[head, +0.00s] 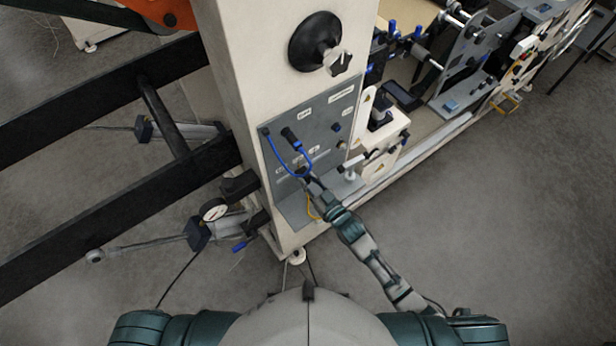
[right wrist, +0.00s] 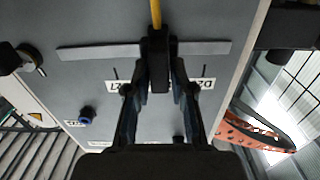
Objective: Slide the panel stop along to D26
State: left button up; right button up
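The panel stop (right wrist: 159,72) is a dark block on a light grey rail (right wrist: 100,51) on the grey panel (head: 330,117). In the right wrist view it stands between two tick marks, each with a white label. The left label (right wrist: 117,86) and the right label (right wrist: 202,84) appear upside down and are partly covered by the fingers, so I cannot read them surely. My right gripper (right wrist: 159,45) has its fingers on both sides of the stop, apparently gripping it. In the head view this gripper (head: 312,182) is at the panel's lower part. My left gripper is out of view.
A blue hose (head: 296,171) loops on the panel near my right gripper. A yellow hose (head: 312,208) hangs beside it and passes behind the stop in the wrist view. A blue-ringed fitting (right wrist: 86,113) and a black knob (right wrist: 28,60) stick out. Open floor (head: 490,200) lies right.

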jog(key=shift+o, duration=1)
jog(key=shift+d, duration=0.15)
jog(key=shift+s+d, duration=0.15)
jog(key=v, duration=1.1)
jog(key=shift+s+d, duration=0.2)
jog(key=shift+s, duration=0.1)
